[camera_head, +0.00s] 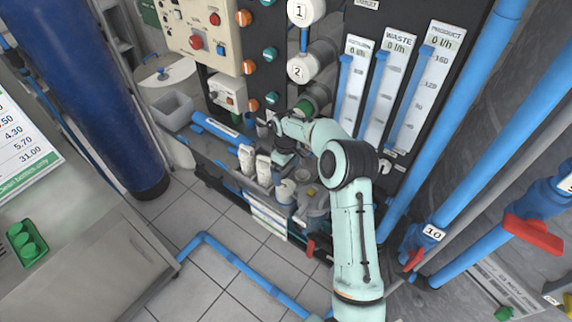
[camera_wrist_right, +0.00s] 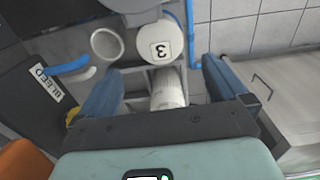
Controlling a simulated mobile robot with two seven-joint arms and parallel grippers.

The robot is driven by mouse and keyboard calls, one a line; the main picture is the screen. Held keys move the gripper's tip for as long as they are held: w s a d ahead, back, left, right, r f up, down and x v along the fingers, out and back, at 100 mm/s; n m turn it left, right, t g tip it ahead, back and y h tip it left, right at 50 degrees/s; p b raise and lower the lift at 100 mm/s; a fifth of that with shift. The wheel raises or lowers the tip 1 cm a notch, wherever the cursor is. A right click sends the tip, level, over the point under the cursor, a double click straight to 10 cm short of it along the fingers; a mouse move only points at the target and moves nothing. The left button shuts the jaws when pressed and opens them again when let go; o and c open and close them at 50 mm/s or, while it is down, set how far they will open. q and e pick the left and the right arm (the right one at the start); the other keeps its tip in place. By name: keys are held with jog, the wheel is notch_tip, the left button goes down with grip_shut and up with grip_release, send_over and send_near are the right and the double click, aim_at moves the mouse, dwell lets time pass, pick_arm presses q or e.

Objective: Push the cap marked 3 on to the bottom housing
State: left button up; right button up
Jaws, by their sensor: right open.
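The cap marked 3 (camera_wrist_right: 160,47) is a white disc with its number upside down in the right wrist view. It lies ahead of my right gripper (camera_wrist_right: 160,68), roughly between the two blue fingers, which are open with nothing clamped. In the head view my right gripper (camera_head: 284,152) is low at the front of the rack, partly hidden by its arm. The cap cannot be made out there. The housings with caps 1 (camera_head: 299,12) and 2 (camera_head: 298,68) are stacked above. The bottom housing (camera_head: 320,93) shows only partly, grey, just above my arm. My left gripper is not in view.
A white open cup (camera_wrist_right: 107,44) stands beside the cap, with a white cylinder (camera_wrist_right: 168,88) nearer the gripper. Two white labelled filters (camera_head: 247,160) stand left of my gripper. Flow meters (camera_head: 385,90) and blue pipes (camera_head: 460,110) are on the right.

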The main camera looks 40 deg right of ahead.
aim_at(286, 187)
notch_tip(286, 187, down, 4)
jog(key=shift+s+r+b, duration=0.1)
jog(key=shift+b, duration=0.4)
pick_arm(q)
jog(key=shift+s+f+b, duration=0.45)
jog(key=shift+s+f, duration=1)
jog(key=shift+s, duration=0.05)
pick_arm(e)
jog(key=shift+f, duration=3.15)
jog(key=c, duration=0.9)
jog(key=shift+w+r+p, duration=0.2)
jog(key=shift+r+p, duration=0.25)
jog(key=shift+r, duration=1.25)
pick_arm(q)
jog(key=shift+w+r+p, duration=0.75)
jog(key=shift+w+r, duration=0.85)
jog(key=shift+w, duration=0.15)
pick_arm(e)
jog(key=shift+r, duration=2.85)
jog(key=shift+s, duration=0.1)
